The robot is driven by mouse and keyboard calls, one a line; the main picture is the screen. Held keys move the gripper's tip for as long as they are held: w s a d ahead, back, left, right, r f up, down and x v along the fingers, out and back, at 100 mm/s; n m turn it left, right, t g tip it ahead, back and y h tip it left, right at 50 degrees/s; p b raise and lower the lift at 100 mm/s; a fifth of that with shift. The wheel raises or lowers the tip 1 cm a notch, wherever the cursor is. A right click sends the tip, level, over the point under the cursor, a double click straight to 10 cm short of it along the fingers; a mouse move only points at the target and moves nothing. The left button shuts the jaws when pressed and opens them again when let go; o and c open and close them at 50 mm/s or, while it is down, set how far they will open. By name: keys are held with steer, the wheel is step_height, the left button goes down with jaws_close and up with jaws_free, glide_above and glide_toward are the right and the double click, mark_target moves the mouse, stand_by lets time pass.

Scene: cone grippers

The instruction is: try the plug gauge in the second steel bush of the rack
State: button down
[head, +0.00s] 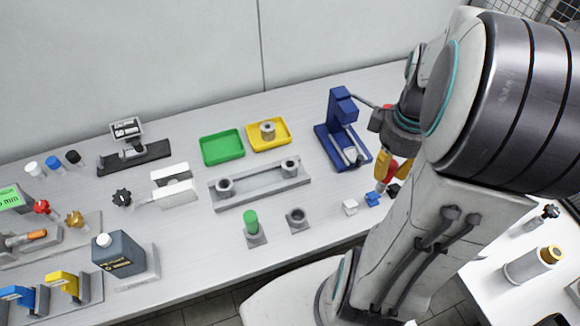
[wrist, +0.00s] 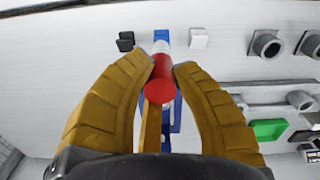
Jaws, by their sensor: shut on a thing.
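My gripper (head: 388,178) is at the right of the bench, in front of the blue press-like stand. In the wrist view its yellow fingers (wrist: 161,65) are shut on a red-handled plug gauge (wrist: 160,83) with a pale metal end. The gauge's red part also shows in the head view (head: 391,165). The grey rack (head: 258,185) lies mid-bench, left of my gripper and apart from it. It bears a left steel bush (head: 225,187) and a right steel bush (head: 290,167), both upright. Which one counts as second cannot be told.
A green-topped piece (head: 250,219) and an empty round holder (head: 297,216) stand before the rack. Behind it are a green tray (head: 222,148) and a yellow tray (head: 283,124) with a bush inside. White (head: 350,207) and blue (head: 373,199) cubes lie near my gripper.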

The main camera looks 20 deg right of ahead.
steer(key=w+a, duration=0.6)
steer(key=shift+a, duration=0.3)
stand_by(2.5)
steer(key=shift+w+a, duration=0.25)
steer(key=shift+w, duration=0.05)
steer(key=w+a+p, duration=0.1)
steer(key=w+a, duration=0.4)
steer(key=shift+w+a, duration=0.2)
steer(key=shift+a, duration=0.15)
stand_by(2.1)
steer(key=shift+w+a+p, duration=0.2)
steer(key=shift+a+p, duration=0.05)
steer(key=shift+p, duration=0.1)
steer(key=shift+w+a+p, duration=0.3)
steer(key=shift+w+a, duration=0.7)
steer(key=shift+a, duration=0.05)
